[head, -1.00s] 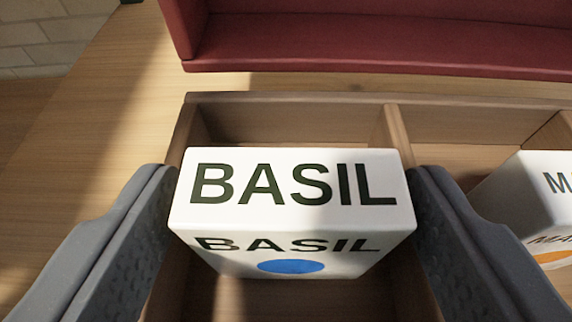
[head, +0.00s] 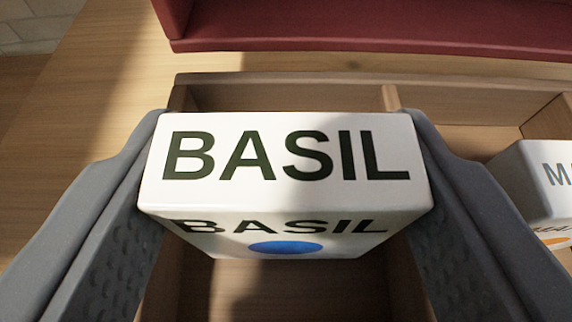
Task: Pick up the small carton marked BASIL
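The BASIL carton (head: 287,188) is a small white box with dark green lettering on its top and front and a blue oval on the front. It is seen from above in the middle of the head view, over the left compartment of a wooden tray (head: 290,79). My gripper (head: 282,122) has one grey finger at each side of the carton. Both fingers look flush against its sides, with no gap showing. The carton covers part of the left finger's pad. I cannot tell whether the carton's base is clear of the tray floor.
A second white carton (head: 550,185), lettering cut off, with an orange mark, stands in the compartment to the right, past a divider (head: 391,97). A dark red object (head: 370,45) lies along the back. Bare wooden table (head: 70,130) shows at the left.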

